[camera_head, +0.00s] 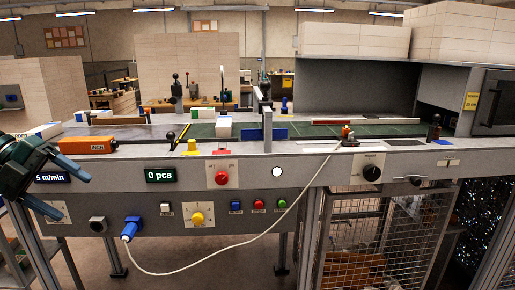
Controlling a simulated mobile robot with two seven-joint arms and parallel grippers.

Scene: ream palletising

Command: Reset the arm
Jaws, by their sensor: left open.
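My left gripper (75,197) shows at the left edge, in front of the machine's front panel. Its two blue fingers are spread apart with nothing between them. It overlaps the left speed display (49,177) in the picture, and I cannot tell how far it is from the panel. My right gripper is out of view.
A long grey machine (330,179) with a green belt (350,131) spans the view. A white cable hangs from a blue plug (130,229). Below right is a wire-mesh cage (365,215).

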